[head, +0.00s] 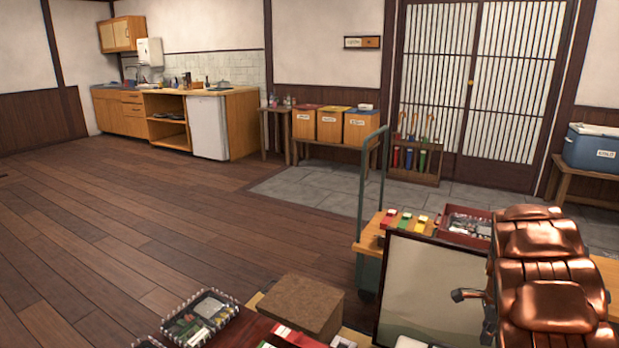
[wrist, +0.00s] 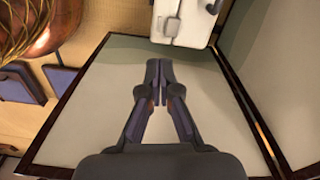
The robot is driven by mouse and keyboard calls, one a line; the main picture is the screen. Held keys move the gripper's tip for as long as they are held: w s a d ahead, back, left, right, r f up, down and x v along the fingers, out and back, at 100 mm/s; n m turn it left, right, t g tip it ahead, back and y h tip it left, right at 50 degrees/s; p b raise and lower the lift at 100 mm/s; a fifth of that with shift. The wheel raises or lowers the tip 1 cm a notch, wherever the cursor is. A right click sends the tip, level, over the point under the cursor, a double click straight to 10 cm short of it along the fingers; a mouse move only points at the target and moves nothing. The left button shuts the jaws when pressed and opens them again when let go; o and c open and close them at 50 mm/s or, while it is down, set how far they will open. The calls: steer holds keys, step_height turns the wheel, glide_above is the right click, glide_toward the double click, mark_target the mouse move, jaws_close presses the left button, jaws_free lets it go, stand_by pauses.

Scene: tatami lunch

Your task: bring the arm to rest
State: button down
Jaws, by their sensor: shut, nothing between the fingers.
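My gripper (wrist: 157,72) shows in the wrist view with its two dark fingers together and nothing between them. Behind the fingers is a pale flat panel with a dark rim (wrist: 92,128). I cannot tell how far the fingertips are from it. A similar dark-rimmed pale panel (head: 432,285) shows at the lower right of the head view.
A white latched case (wrist: 183,20) and a copper-coloured rounded thing (wrist: 40,22) lie near the panel. In the head view, a brown box (head: 300,303), a wire-edged tray (head: 228,325) and a trolley's upright handle (head: 362,190) are close. The wooden floor (head: 130,225) at left is clear.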

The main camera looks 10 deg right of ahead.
steer(key=s+a+r+n+p, duration=0.3)
steer(key=a+r+p, duration=0.2)
steer(key=a+r, duration=0.3)
steer(key=s+a+r+n+p, duration=0.4)
steer(key=a+r+p, duration=0.1)
steer(key=r, duration=0.5)
steer(key=s+a+r+n+p, duration=0.35)
steer(key=a+r, duration=0.35)
steer(key=r, duration=0.3)
steer(key=s+a+r+n+p, duration=0.6)
steer(key=s+a+r+p, duration=0.1)
steer(key=s, duration=0.2)
steer(key=s+a+r+n+g+p, duration=0.1)
steer(key=s+a+r+n+p, duration=0.5)
steer(key=s, duration=0.4)
steer(key=shift+a+r+n+g+p, duration=0.35)
steer(key=shift+r+p, duration=0.55)
steer(key=shift+p, duration=0.15)
steer(key=shift+s+d, duration=0.1)
